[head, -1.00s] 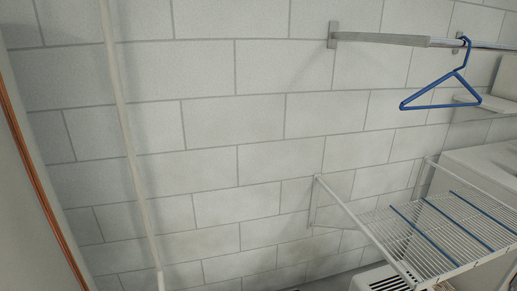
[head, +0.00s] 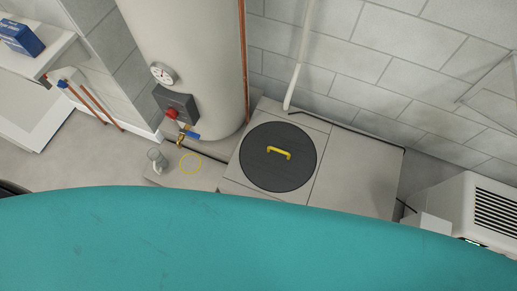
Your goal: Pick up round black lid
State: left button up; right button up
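The round black lid (head: 258,169) lies flat on a light grey slab on the floor, near the middle of the head view. A yellow handle (head: 279,152) is fixed across its top. The whole lid shows. Neither of my grippers is in view, so nothing is seen near the lid or touching it.
A large teal surface (head: 250,240) fills the bottom of the view. A tall tank (head: 196,60) with a gauge and red knob stands behind the lid. A white vented unit (head: 478,212) is at right.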

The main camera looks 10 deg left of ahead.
aim_at(276, 157)
jog(key=j+z, duration=0.3)
jog(key=j, duration=1.55)
jog(key=i, duration=0.05)
